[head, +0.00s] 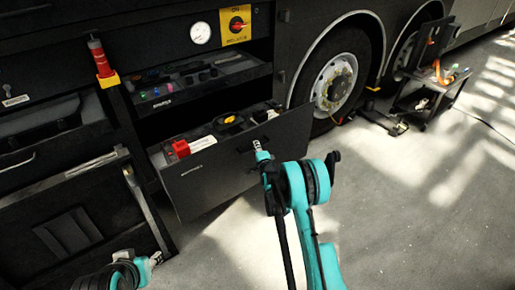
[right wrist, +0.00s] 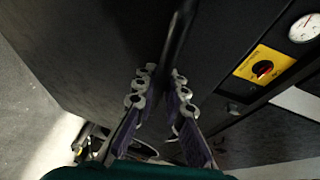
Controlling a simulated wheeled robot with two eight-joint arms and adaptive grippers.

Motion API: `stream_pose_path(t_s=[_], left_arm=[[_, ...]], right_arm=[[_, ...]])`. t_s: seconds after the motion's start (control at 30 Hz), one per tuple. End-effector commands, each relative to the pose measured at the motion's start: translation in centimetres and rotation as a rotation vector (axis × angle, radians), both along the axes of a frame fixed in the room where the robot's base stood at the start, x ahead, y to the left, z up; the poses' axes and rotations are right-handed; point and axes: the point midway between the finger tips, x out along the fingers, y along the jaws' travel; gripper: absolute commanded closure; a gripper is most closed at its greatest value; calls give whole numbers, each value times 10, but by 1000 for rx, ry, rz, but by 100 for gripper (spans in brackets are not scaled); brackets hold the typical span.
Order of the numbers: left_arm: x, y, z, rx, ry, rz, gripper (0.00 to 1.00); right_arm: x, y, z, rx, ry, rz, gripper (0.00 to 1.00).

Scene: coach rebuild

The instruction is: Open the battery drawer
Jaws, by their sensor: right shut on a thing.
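The battery drawer (head: 210,180) is a dark drawer low in the vehicle's side, left of the wheel. It stands pulled out, and its open top shows red and yellow parts inside. My right gripper (head: 262,154) is at the upper part of the drawer's front panel, shut on its dark handle. In the right wrist view the fingers (right wrist: 160,85) lie on both sides of the dark handle bar (right wrist: 178,38), close to the panel. My left gripper (head: 155,260) is at the lower left, away from the drawer; whether its fingers are open is unclear.
Above the drawer is an open tool tray (head: 200,80). A yellow panel with a red rotary switch (head: 236,24) and a gauge (head: 201,33) sit higher. A wheel (head: 335,83) stands right of the drawer, and a cart (head: 428,95) farther right. The floor in front is clear.

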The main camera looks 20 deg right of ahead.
Motion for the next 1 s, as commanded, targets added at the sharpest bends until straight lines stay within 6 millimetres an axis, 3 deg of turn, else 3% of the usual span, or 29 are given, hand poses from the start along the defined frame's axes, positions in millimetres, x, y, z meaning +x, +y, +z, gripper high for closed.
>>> stream_pose_path(t_s=[0.27,0.3,0.4,0.73,1.0], left_arm=[[0,0,0,0,0,0,60],[0,0,0,0,0,0,60],[0,0,0,0,0,0,60],[0,0,0,0,0,0,60],[0,0,0,0,0,0,60]], right_arm=[[1,1,1,0,-2,1,100],[1,1,1,0,-2,1,87],[1,1,1,0,-2,1,68],[-4,0,1,0,-1,0,68],[-46,3,9,-1,-1,0,68]])
